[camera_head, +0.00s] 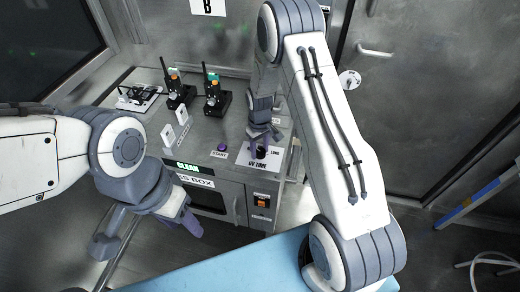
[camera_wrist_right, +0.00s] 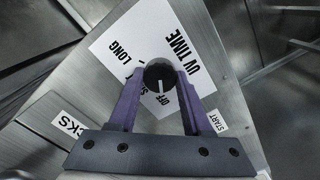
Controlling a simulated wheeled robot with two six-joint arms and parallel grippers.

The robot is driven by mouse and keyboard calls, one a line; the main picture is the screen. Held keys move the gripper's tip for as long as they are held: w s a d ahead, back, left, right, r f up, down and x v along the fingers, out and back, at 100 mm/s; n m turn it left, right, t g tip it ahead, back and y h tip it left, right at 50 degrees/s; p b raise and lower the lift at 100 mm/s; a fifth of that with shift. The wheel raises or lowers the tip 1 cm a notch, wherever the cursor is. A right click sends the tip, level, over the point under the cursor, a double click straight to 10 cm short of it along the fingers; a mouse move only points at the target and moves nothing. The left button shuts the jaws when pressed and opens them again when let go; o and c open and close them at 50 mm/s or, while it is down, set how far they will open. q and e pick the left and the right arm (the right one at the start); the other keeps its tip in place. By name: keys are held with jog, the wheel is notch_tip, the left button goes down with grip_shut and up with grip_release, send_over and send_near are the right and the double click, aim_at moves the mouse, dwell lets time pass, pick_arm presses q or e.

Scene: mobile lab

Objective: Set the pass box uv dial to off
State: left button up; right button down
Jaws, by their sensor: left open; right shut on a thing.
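The UV dial (camera_wrist_right: 160,73) is a round black knob with a white pointer mark, on a white "UV TIME" label plate (camera_wrist_right: 125,45) with LONG and OFF readable and another word partly hidden. My right gripper (camera_wrist_right: 159,78) is shut on the dial, a purple finger at each side. In the head view the dial (camera_head: 262,152) sits on the pass box top below my right gripper (camera_head: 262,142). My left gripper (camera_head: 188,218) is open and empty before the pass box front.
The pass box (camera_head: 197,181) has a green CLEAR display (camera_head: 187,167) and an orange-lit switch (camera_head: 262,202). A purple START button (camera_head: 222,147) is left of the dial. Two black radios (camera_head: 213,97) stand behind. A door (camera_head: 430,110) is at right.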

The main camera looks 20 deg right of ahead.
aim_at(260, 151)
jog(key=shift+c, duration=1.7)
grip_release()
notch_tip(260, 151, up, 9)
jog(key=shift+w+r+b, duration=0.1)
jog(key=shift+b, duration=0.65)
jog(key=shift+r, duration=0.65)
